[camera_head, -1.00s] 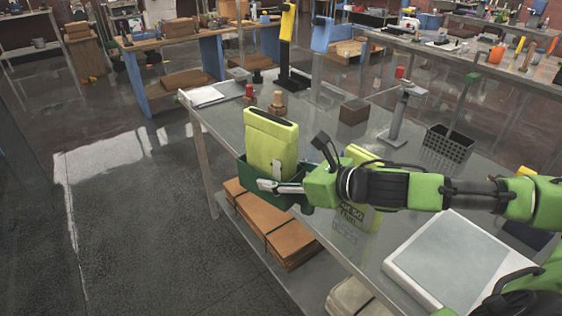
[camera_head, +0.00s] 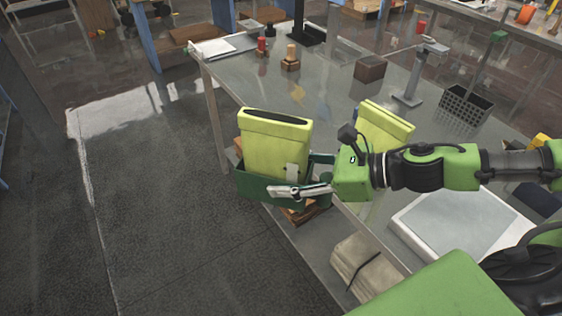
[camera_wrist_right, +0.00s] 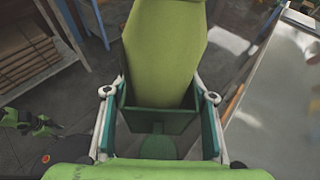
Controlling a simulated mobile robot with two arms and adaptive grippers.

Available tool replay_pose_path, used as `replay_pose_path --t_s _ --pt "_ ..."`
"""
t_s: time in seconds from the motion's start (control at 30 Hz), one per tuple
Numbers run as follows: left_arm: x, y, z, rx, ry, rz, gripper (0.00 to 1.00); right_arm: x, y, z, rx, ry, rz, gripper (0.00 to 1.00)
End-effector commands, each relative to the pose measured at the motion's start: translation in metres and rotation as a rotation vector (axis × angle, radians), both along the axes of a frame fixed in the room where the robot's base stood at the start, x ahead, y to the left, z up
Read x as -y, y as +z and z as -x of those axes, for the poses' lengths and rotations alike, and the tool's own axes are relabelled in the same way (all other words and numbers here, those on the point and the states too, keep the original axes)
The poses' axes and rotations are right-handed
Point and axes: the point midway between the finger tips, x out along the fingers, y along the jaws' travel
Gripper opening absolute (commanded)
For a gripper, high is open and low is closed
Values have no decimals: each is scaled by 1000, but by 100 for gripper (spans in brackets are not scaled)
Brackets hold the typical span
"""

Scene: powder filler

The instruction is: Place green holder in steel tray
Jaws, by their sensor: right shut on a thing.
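My right gripper (camera_head: 308,176) is shut on the green holder (camera_head: 262,192), a dark green open-topped box. A yellow-green container (camera_head: 275,145) stands upright in the holder and rises well above its rim. The holder hangs in the air just off the table's left edge. In the right wrist view, the gripper's fingers are on either side of the holder (camera_wrist_right: 160,122), with the container (camera_wrist_right: 165,50) inside it. I cannot make out a steel tray. My left gripper does not show in the head view.
A steel-topped table (camera_head: 325,80) extends to the right. On it are a second yellow-green container (camera_head: 386,122), a white scale (camera_head: 455,222) with a grey plate, a brown block (camera_head: 371,68) and a black mesh basket (camera_head: 466,104). Open floor (camera_head: 150,220) lies left of the table.

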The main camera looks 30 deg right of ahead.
Motion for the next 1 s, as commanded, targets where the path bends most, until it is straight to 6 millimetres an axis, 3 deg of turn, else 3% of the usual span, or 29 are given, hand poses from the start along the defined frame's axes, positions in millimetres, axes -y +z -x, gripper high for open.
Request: replay_pose_path --t_s 0.4,1.0 --pt "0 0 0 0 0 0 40 -18 -8 32 1 137 0 29" --pt "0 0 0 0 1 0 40 -17 -9 32 -5 130 -1 29"
